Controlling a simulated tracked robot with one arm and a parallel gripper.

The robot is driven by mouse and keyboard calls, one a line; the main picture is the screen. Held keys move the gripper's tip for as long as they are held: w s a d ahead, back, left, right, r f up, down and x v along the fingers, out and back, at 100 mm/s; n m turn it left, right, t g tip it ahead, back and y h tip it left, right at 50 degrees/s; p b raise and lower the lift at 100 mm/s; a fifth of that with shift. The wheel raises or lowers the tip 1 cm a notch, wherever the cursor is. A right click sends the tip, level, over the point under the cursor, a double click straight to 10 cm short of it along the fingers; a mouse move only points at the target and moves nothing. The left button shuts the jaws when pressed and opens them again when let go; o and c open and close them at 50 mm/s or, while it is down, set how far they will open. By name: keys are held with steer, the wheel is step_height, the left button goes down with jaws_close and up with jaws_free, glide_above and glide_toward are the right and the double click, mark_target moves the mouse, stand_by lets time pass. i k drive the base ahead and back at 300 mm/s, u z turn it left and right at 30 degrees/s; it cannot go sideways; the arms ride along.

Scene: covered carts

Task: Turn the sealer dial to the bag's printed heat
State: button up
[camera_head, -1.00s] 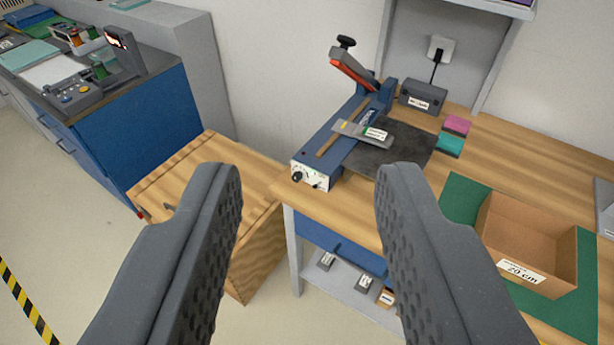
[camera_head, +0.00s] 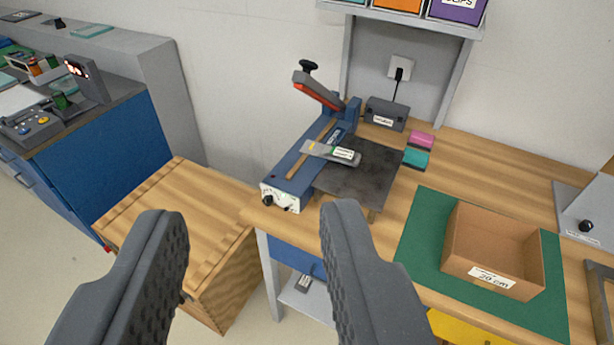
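The blue bag sealer (camera_head: 302,168) stands at the left end of the wooden bench, its red-edged lever arm (camera_head: 318,89) raised. Its white front panel carries a small black dial (camera_head: 268,200); the scale marks are too small to read. A grey bag (camera_head: 322,151) with a white and green label lies across the sealer bar and the dark plate; its print is not legible. My gripper (camera_head: 262,222) is open and empty, its two dark fingers wide apart in the foreground. The dial appears between them but well beyond, not touched.
A cardboard box (camera_head: 494,250) marked 20 cm stands on a green mat (camera_head: 424,243) at the right. A dark box (camera_head: 385,113), pink and teal pads (camera_head: 415,158) lie behind. A wooden cart (camera_head: 172,222) stands left of the bench. The floor at lower left is free.

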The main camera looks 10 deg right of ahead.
mark_target(267, 201)
steer(key=u, duration=0.05)
steer(key=k, duration=0.6)
steer(key=z, duration=0.05)
steer(key=i, duration=1.3)
steer(key=u, duration=0.65)
